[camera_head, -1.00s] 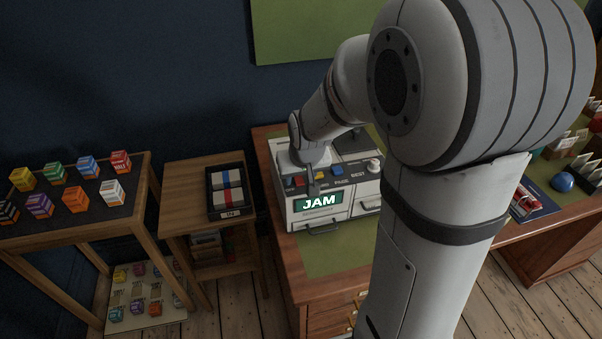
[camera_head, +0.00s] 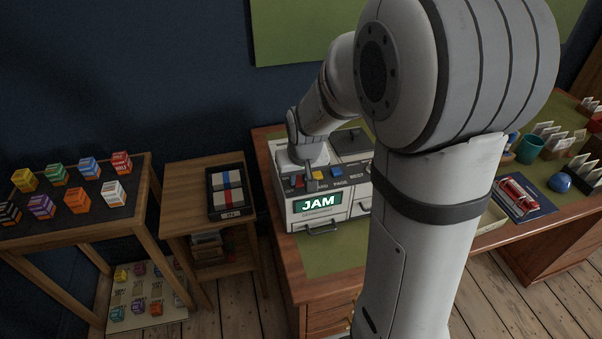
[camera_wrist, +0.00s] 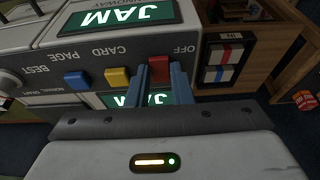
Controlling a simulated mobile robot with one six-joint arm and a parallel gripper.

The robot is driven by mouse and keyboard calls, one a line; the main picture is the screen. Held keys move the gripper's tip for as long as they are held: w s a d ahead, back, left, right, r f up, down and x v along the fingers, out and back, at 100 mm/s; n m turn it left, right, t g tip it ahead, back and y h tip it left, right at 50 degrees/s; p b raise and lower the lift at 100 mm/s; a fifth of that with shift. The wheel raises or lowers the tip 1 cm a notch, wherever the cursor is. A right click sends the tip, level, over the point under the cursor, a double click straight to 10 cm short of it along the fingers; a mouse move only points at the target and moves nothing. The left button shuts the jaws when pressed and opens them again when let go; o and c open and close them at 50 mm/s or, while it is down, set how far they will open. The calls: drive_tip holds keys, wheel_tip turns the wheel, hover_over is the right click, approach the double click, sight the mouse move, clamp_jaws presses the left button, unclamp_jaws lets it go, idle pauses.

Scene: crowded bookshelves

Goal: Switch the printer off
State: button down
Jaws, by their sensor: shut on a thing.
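The printer (camera_head: 345,207) is a light grey box on the desk, its front display (camera_head: 318,203) reading JAM. The wrist view shows it upside down, with a red switch (camera_wrist: 158,70) by the word OFF, a yellow one (camera_wrist: 117,77) and a blue one (camera_wrist: 77,80). My gripper (camera_wrist: 161,73) is at the red switch, one blue-grey finger on each side, shut on it. The switch is partly hidden between the fingers. In the head view my gripper (camera_head: 303,181) is small and hard to make out at the printer's button row.
A side table with a black tray (camera_head: 228,213) stands left of the desk. A stand of coloured boxes (camera_head: 75,200) is further left. On the desk's right are a teal cup (camera_head: 529,148), a red stapler-like item (camera_head: 518,194) and a blue dome (camera_head: 560,182).

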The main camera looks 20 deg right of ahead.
sight(299, 183)
drive_tip(key=shift+w+r+g+p, duration=0.35)
drive_tip(key=shift+g+p, duration=0.55)
drive_tip(key=shift+p, duration=0.15)
drive_tip(key=shift+w+f+g+p, duration=0.1)
drive_tip(key=shift+f+g+p, duration=0.15)
drive_tip(key=shift+g+p, duration=0.35)
drive_tip(key=c, duration=1.3)
unclamp_jaws()
drive_tip(key=r, duration=0.7)
drive_tip(key=shift+s+r, duration=0.25)
drive_tip(key=shift+r, duration=0.15)
